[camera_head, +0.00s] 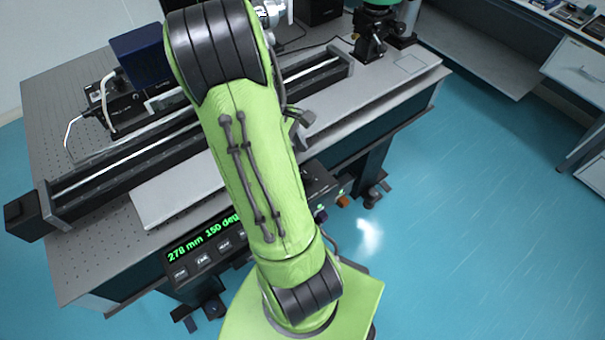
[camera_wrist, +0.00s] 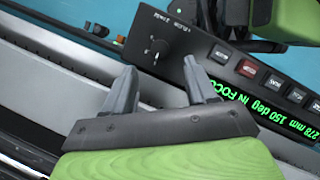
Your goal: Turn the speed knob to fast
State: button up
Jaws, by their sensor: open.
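The speed knob (camera_wrist: 158,47) is a small round dark dial on the black control box, with white marks and small lettering around it that I cannot read. Its setting is too small to tell. My gripper (camera_wrist: 160,67) is open, with its two grey fingers pointing toward the box. In the wrist view the knob shows just beyond the gap between the fingertips, with nothing between them. In the head view my arm hides the knob. The control box (camera_head: 222,262) hangs at the table's front edge, its green display reading 278 mm 150 deg.
A row of push buttons (camera_wrist: 248,68), one of them red, lies right of the knob beside the display. An orange knob (camera_head: 342,201) sits near the box's right end. The perforated optical table (camera_head: 60,160) carries a long rail (camera_head: 120,165). The blue floor (camera_head: 470,220) at right is clear.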

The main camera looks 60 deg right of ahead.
aim_at(308, 175)
jog(key=b+x, duration=0.1)
jog(key=x, duration=0.6)
jog(key=shift+b, duration=0.3)
jog(key=shift+c, duration=0.5)
jog(key=c, duration=1)
